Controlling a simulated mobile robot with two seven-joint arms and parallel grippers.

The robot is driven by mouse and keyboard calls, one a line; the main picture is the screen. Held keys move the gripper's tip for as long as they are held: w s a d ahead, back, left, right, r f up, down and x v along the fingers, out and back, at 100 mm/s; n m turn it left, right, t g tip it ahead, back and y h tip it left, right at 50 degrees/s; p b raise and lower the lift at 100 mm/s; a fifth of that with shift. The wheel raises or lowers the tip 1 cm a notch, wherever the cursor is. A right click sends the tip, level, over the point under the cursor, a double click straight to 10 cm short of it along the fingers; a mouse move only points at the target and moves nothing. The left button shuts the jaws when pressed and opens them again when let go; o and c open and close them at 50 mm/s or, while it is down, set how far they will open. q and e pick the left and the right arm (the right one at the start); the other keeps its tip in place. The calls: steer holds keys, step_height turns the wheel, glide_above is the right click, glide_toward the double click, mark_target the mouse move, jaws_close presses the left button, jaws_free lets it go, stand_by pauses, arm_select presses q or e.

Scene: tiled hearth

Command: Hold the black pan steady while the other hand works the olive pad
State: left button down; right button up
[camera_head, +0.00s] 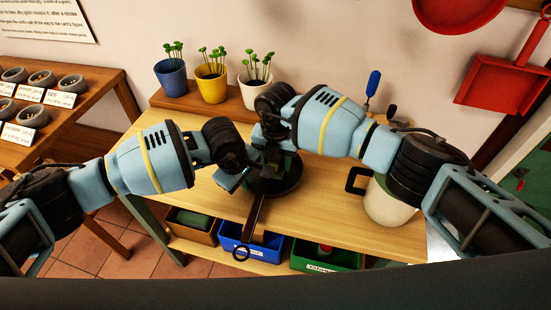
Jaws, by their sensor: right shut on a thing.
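The black pan (284,188) is on the wooden table, its long handle (254,221) pointing toward the front edge and ending in a ring that overhangs it. My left gripper (236,178) is low at the pan's left side, near where the handle joins; its fingertips are partly hidden and I cannot tell whether they are open or shut. My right gripper (272,158) points down over the pan and is shut on a dark greenish thing that looks like the olive pad (290,164). The pad is mostly hidden by the gripper and shadow.
Blue (171,76), yellow (211,84) and white (254,90) seedling pots stand on a ledge behind. A white pot (388,206) with a black handle stands at right. Bins sit below the table's front. The table between pan and white pot is clear.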

mark_target(271, 185)
steer(key=shift+f, duration=1)
stand_by(0.6)
steer(key=shift+s, duration=0.1)
arm_select(q)
steer(key=shift+w+a, duration=0.1)
arm_select(e)
steer(key=shift+s+a, duration=0.4)
steer(key=shift+s, duration=0.45)
steer(key=shift+s+a, duration=0.35)
steer(key=shift+s, duration=0.45)
arm_select(q)
steer(key=shift+w, duration=0.1)
arm_select(e)
steer(key=shift+s+f, duration=0.1)
steer(key=shift+s, duration=0.25)
arm_select(q)
steer(key=shift+r, duration=0.1)
arm_select(e)
steer(key=shift+w+d, duration=0.3)
steer(key=shift+w, duration=0.5)
steer(key=shift+w+d, duration=0.1)
steer(key=shift+w, duration=0.55)
steer(key=shift+w+d+r, duration=0.2)
steer(key=shift+w+r, duration=0.1)
steer(key=shift+w, duration=0.25)
